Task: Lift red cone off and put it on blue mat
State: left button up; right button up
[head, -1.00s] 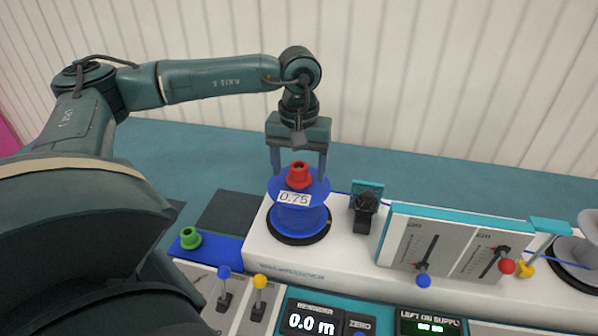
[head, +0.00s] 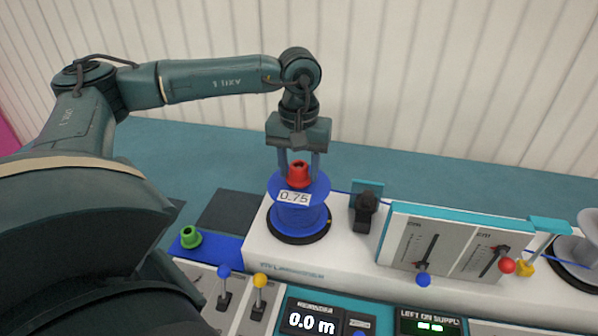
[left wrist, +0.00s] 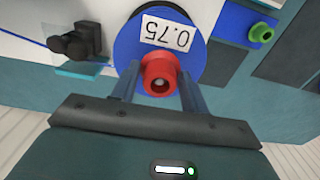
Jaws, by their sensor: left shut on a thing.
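The red cone (head: 299,175) sits on top of the blue reel (head: 299,215), which carries a 0.75 label and stands upright on the white machine. My left gripper (head: 299,172) points down from above with its fingers shut on the red cone. In the left wrist view the red cone (left wrist: 160,74) lies between the two fingers (left wrist: 158,88). The blue mat (head: 222,247) lies left of the reel, with a green cone (head: 190,238) on it. My right gripper is not in view.
A black guide (head: 365,211) stands just right of the reel. A panel with sliders (head: 455,243) is further right, beside a grey reel (head: 582,250). Levers with blue and yellow knobs (head: 260,281) stand in front of the mat. A dark pad (head: 228,211) lies behind the mat.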

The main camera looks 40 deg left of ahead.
pick_arm(q)
jog(key=shift+r, duration=0.1)
notch_tip(320, 180, up, 10)
jog(key=b, duration=0.1)
dwell(0.3)
jog(key=o, duration=0.4)
jog(key=c, duration=0.4)
